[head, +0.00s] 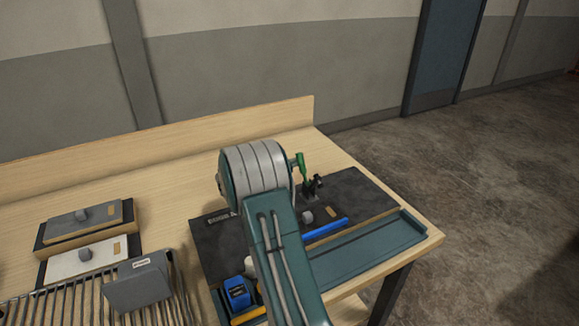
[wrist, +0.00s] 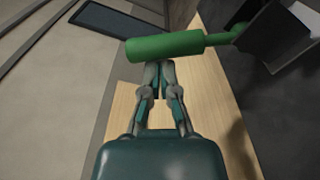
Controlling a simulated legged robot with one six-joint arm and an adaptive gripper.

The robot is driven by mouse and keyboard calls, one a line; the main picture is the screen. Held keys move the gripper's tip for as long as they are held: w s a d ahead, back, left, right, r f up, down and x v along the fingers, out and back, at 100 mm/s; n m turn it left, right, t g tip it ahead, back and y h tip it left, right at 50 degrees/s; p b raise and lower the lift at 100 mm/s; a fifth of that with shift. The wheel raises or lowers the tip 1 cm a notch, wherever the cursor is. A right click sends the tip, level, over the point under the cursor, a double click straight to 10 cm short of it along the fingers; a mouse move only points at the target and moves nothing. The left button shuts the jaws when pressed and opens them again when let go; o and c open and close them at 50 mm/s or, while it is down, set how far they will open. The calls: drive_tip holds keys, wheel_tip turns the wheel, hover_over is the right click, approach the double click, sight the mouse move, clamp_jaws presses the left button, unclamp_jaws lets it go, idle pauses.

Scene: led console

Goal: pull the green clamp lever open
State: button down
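The green clamp lever (head: 299,161) stands at the right of my arm in the head view, beside its dark clamp body (head: 314,187) on the black mat. In the wrist view the lever's thick green handle (wrist: 165,46) lies across the picture just beyond my fingertips. A thinner green neck joins it to a dark part at the upper right. My gripper (wrist: 158,70) has its fingertips together, with nothing seen between them. The tips appear close to the handle's lower edge; I cannot tell whether they touch it. My arm hides the gripper in the head view.
The black mat (head: 345,197) lies on a wooden bench (head: 170,207) with a raised back edge. A blue bar (head: 325,230), a teal tray (head: 372,250) and a blue block (head: 237,293) lie near my arm. Grey and white plates and a slatted rack stand at the left.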

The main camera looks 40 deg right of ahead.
drive_tip(key=shift+s+a+r+m, duration=0.15)
drive_tip(key=shift+s+r+m, duration=0.35)
drive_tip(key=shift+m, duration=0.6)
drive_tip(key=shift+s+a+r, duration=0.1)
drive_tip(key=shift+s+r, duration=0.05)
drive_tip(key=shift+s, duration=0.3)
